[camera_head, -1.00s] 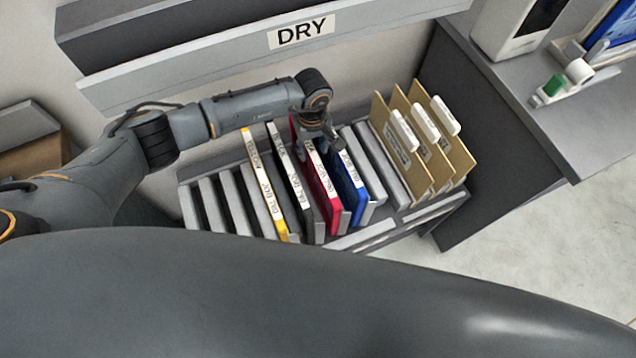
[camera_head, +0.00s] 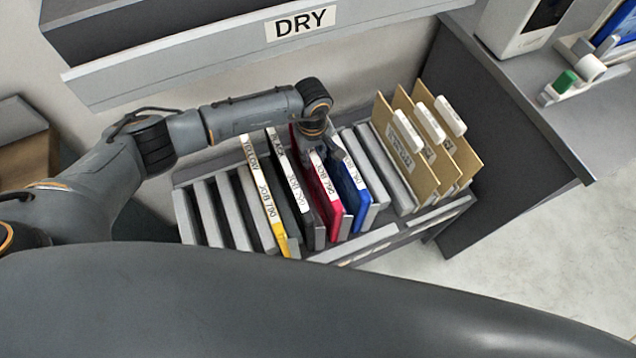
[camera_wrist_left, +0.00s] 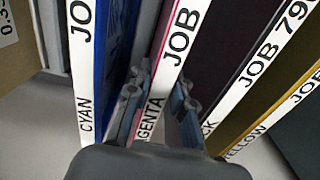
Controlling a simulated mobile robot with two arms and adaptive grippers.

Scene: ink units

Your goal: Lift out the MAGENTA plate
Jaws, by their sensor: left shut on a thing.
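The magenta plate (camera_head: 325,193) stands upright in the rack between the black plate and the blue plate in the head view. Its white label edge (camera_wrist_left: 173,58), with "JOB" and part of "MAGENTA" readable, shows in the left wrist view. My left gripper (camera_head: 316,146) is at the far upper part of this plate. In the left wrist view, the left gripper's fingers (camera_wrist_left: 157,112) stand on both sides of the magenta plate's edge, shut on it. The fingers hide part of the label. My right gripper is not in view.
The cyan plate (camera_head: 352,186) stands close on one side, the black plate (camera_head: 292,185) on the other, then the yellow plate (camera_head: 264,198). Several slots of the rack (camera_head: 185,215) at left look empty. Brown folder dividers (camera_head: 420,178) stand at right. A shelf marked DRY (camera_head: 250,48) hangs behind.

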